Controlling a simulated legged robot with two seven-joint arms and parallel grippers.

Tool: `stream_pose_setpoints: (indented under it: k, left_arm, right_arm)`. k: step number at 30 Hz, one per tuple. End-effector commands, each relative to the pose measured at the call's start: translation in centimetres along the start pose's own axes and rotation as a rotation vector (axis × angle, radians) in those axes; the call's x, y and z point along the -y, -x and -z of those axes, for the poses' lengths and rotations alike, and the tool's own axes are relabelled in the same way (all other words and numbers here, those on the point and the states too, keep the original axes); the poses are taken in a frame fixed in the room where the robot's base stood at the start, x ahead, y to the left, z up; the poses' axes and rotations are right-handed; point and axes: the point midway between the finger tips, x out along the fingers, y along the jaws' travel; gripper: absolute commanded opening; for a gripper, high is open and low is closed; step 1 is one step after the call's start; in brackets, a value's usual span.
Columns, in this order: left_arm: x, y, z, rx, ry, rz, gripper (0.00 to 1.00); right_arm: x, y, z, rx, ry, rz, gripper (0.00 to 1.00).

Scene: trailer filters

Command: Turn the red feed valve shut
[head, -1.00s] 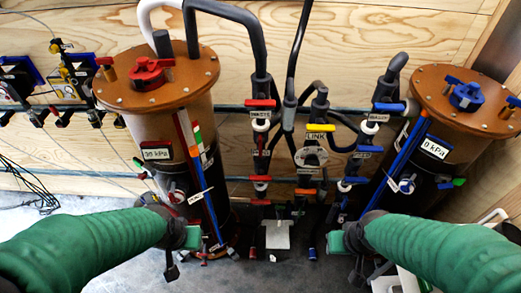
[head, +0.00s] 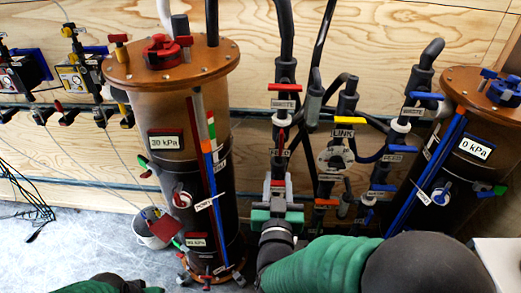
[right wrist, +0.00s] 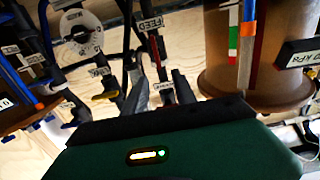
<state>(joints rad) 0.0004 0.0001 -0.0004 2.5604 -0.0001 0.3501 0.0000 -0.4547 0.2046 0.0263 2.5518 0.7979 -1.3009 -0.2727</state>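The red feed valve handle (head: 281,140) lies lengthwise along its dark pipe, above a small white label, in the head view. In the upside-down right wrist view, the FEED label (right wrist: 150,23) has the red handle (right wrist: 156,48) beside it. My right gripper (head: 278,184) is open, its two grey fingers straddling the line of the pipe a little below that handle in the head view. Its fingers (right wrist: 160,88) also show apart in the wrist view, with nothing clearly held. Contact cannot be told. Part of my left gripper (head: 150,289) shows at the bottom left edge; its fingers are hidden.
Another tank (head: 480,128) reading 0 kPa stands at right. A red waste handle (head: 284,87) lies crosswise above. The yellow-handled LINK valve (head: 343,121) and blue-handled valves are close on the right.

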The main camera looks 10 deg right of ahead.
Motion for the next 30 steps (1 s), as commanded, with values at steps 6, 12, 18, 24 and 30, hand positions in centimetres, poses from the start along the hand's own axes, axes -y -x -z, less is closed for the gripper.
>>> stream_pose_setpoints:
  k: [6, 12, 18, 24, 30]
  left_arm:
    - [-0.1, 0.8, 0.3, -0.002, -0.001, 0.000, 0.36]
    - [0.0, 0.5, 0.1, -0.001, -0.001, 0.000, 0.36]
    - [0.0, 0.3, 0.1, -0.001, 0.000, 0.000, 0.36]
    - [0.0, 0.3, 0.1, -0.001, -0.001, 0.000, 0.36]
    - [0.0, 0.3, 0.1, -0.001, -0.001, 0.000, 0.36]
  right_arm:
    - [0.1, -4.6, 0.1, 0.000, 0.002, -0.006, 0.33]
    - [0.4, -9.8, 0.1, 0.000, 0.005, -0.002, 0.33]
    - [0.2, -14.3, 0.1, 0.000, 0.004, -0.001, 0.33]
    - [0.2, -16.2, 0.2, 0.001, 0.002, 0.000, 0.33]
    - [0.3, -16.2, 0.2, 0.001, 0.004, 0.001, 0.33]
